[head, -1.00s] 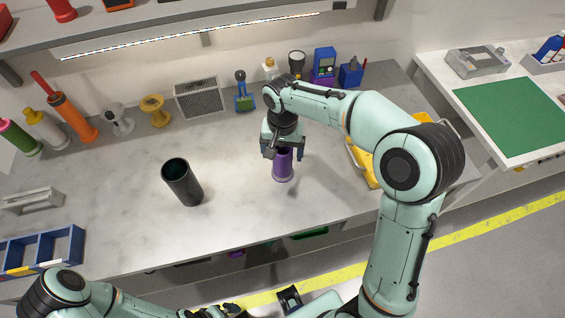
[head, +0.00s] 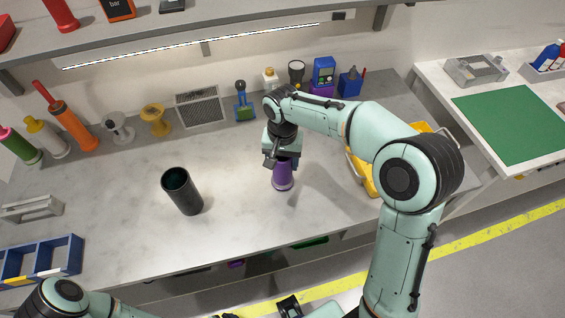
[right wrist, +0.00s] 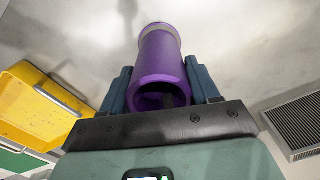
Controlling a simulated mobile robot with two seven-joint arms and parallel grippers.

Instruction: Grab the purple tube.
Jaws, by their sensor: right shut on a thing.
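The purple tube (head: 283,176) stands on the grey worktop near the middle of the head view. It looks upright, and its upper part is hidden by my right gripper (head: 283,158). In the right wrist view the purple tube (right wrist: 161,62) lies between the two blue fingers of my right gripper (right wrist: 163,88), which are shut on its sides. Its open end faces the camera.
A dark open cylinder (head: 182,191) stands to the left of the tube. A yellow tray (head: 362,176) is to the right, behind my right arm. A grey vented box (head: 200,106) and several tools line the back. A blue divided bin (head: 69,256) is at the left front.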

